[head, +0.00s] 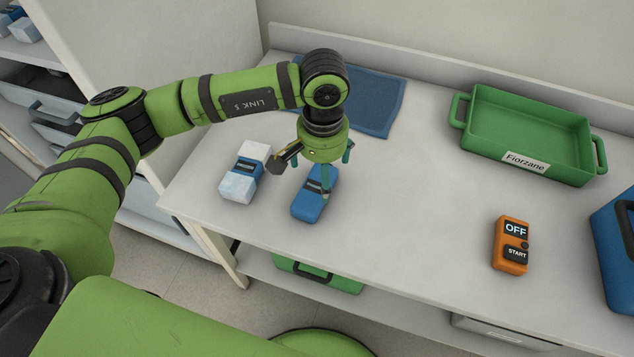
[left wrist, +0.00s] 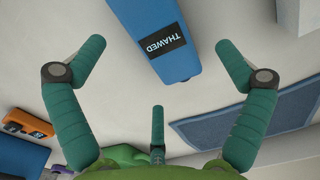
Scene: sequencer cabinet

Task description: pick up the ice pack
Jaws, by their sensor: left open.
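A blue ice pack (head: 309,207) lies on the white worktop, below my left gripper (head: 322,178). In the left wrist view the blue pack (left wrist: 155,25) carries a black label reading THAWED. My left gripper (left wrist: 162,65) is open, its teal fingers spread and nothing between them; the pack lies ahead of them. In the head view one finger overlaps the blue pack, and I cannot tell whether it touches. A second pack (head: 237,188), frosty white with a blue band, lies just left of the blue one. My right gripper is out of view.
A blue mat (head: 372,105) lies behind the gripper. A green tray (head: 530,125) labelled Fiorzane stands at the back right. An orange timer (head: 511,245) reading OFF and a blue box (head: 612,245) are at the right. The worktop's front edge is close to the blue pack.

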